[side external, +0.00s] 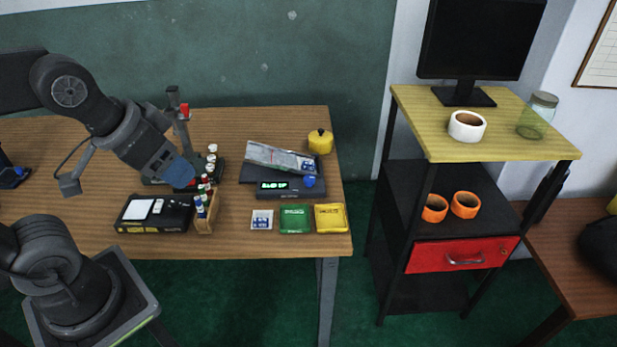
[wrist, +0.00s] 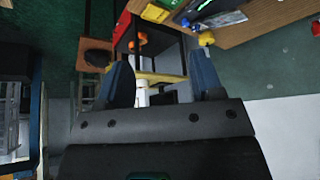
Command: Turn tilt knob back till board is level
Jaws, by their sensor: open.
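The tilting board (side external: 282,157) is a grey plate over a dark base on the right part of the wooden table, and it looks tilted in the side view. A blue knob (side external: 309,181) sits at the right of the base, beside a black display (side external: 273,186) with green lit characters too small to read. My gripper (side external: 185,180) is over the table to the left of the board, near the small bottles, and apart from the knob. In the wrist view its two blue fingers (wrist: 163,85) stand wide apart with nothing held between them.
A wooden rack of small bottles (side external: 206,212) and a black box (side external: 153,213) stand below my gripper. A yellow weight (side external: 320,141) is behind the board. White, green (side external: 295,219) and yellow trays lie in front. A stand with a red slider (side external: 184,110) rises behind my gripper.

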